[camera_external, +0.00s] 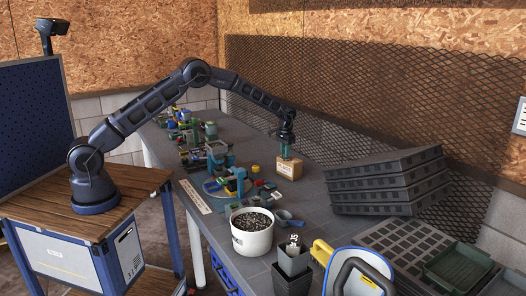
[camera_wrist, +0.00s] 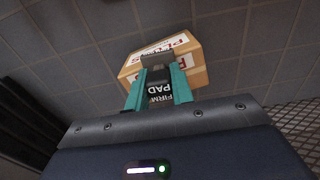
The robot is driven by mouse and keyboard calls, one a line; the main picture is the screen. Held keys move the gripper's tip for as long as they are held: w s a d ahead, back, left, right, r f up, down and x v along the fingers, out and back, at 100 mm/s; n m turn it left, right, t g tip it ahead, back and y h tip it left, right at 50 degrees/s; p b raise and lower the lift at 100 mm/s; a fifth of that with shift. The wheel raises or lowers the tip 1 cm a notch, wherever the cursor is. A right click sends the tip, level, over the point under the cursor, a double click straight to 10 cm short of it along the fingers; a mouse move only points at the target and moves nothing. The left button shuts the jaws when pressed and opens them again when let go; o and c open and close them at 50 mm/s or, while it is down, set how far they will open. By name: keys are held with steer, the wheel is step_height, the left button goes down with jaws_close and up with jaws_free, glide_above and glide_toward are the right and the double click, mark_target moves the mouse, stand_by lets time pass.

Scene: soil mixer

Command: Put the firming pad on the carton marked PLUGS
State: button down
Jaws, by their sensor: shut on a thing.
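The carton marked PLUGS (camera_external: 289,169) is a small tan box on the grey bench, near the mesh at the back. In the wrist view the carton (camera_wrist: 199,72) shows its white label with red letters, partly hidden by what I hold. My gripper (camera_external: 286,149) is right above the carton, pointing down. In the wrist view the teal fingers of my gripper (camera_wrist: 158,82) are shut on the firming pad (camera_wrist: 158,88), a dark block with white letters reading FIRM PAD. I cannot tell whether the pad touches the carton's top.
A white bucket of dark soil mix (camera_external: 252,236) stands at the front. Stacked black trays (camera_external: 388,182) are right of the carton. Small coloured items and a blue clamp-like tool (camera_external: 238,178) crowd the left. Dark square pots (camera_external: 293,262) stand at the front edge.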

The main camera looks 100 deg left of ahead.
steer(key=c, duration=1.2)
jaws_free()
steer(key=shift+f, duration=0.1)
step_height(320, 180, up, 12)
steer(key=r, duration=0.1)
steer(key=s+d+r+m, duration=0.1)
steer(key=d+r+m, duration=0.1)
steer(key=d+r, duration=1.45)
steer(key=s+d+r+m+t, duration=0.1)
steer(key=s+d+r, duration=0.2)
steer(key=d, duration=0.4)
steer(key=s+d+r, duration=0.3)
steer(key=s+d, duration=0.1)
steer(key=d, duration=0.3)
steer(key=s+d+r+m+t, duration=0.1)
steer(key=s+d+r, duration=0.2)
steer(key=d, duration=0.4)
steer(key=s+d+r+m+t, duration=0.1)
steer(key=s+d+m, duration=0.2)
steer(key=s+d, duration=1.25)
steer(key=s+d+f+m, duration=0.1)
steer(key=s+d+f, duration=0.2)
steer(key=s, duration=0.5)
steer(key=s+d+f+m+t, duration=0.1)
steer(key=s+d+f, duration=0.2)
steer(key=s, duration=0.6)
steer(key=shift+s+d+f+t, duration=0.3)
steer(key=shift+d, duration=0.4)
